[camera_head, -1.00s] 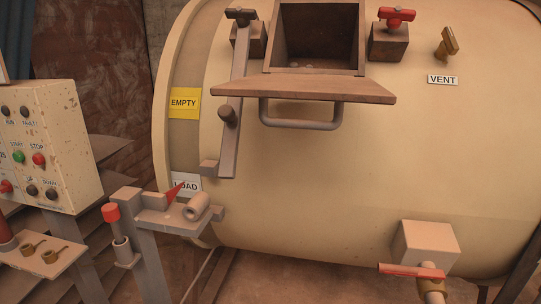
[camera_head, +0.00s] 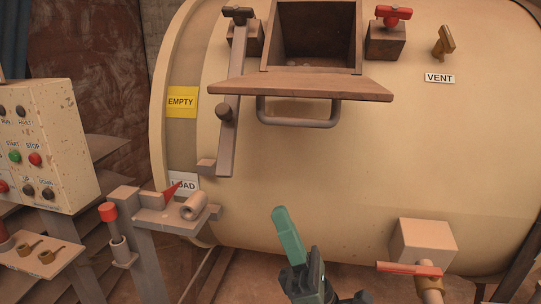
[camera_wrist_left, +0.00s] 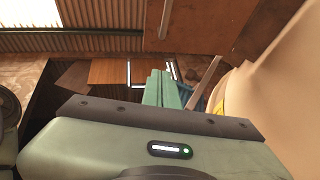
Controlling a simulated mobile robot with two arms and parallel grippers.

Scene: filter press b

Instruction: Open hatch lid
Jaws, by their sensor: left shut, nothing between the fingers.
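The hatch lid (camera_head: 330,88) is a brown flat panel on the cream drum, with a grey bar handle (camera_head: 298,122) below it. It stands out from the front of the dark hatch box (camera_head: 312,40), whose inside shows. My left gripper (camera_head: 281,219) has green fingers and is low in the head view, below the lid and handle and apart from them. The green fingers also show in the left wrist view (camera_wrist_left: 163,88), shut and empty. The lid cannot be made out there. My right gripper is out of view.
A long lever (camera_head: 230,95) stands left of the hatch, and a red-handled clamp (camera_head: 393,14) right of it. A bracket stand (camera_head: 165,215) and control box (camera_head: 45,145) are at left. A red-handled valve (camera_head: 410,268) is at lower right. The drum front between is clear.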

